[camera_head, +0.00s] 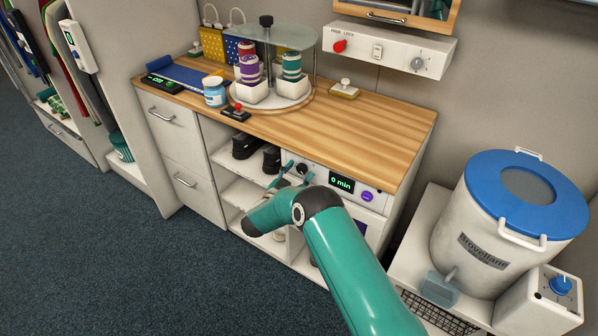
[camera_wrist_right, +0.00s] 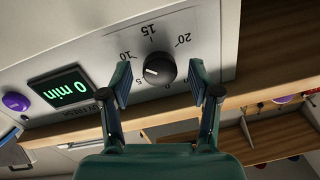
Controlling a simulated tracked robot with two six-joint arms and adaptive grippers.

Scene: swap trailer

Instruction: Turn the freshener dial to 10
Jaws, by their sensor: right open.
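The freshener dial (camera_head: 303,170) is a dark round knob on the white panel under the wooden counter. In the right wrist view the dial (camera_wrist_right: 160,69) has a white mark on its left part, and a printed scale with 5, 10, 15 and 20 around it. The green display (camera_wrist_right: 62,88) reads 0 min; it also shows in the head view (camera_head: 341,183). My right gripper (camera_wrist_right: 159,78) is open, with one finger on each side of the dial and visible gaps between. In the head view my right gripper (camera_head: 293,173) is at the panel, partly covering its left end. My left gripper is out of view.
A purple button (camera_head: 367,196) sits right of the display. The wooden counter (camera_head: 365,125) juts just above the panel. Shelves with black shoes (camera_head: 245,146) are open to the left. A white bin with a blue lid (camera_head: 500,225) stands at the right.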

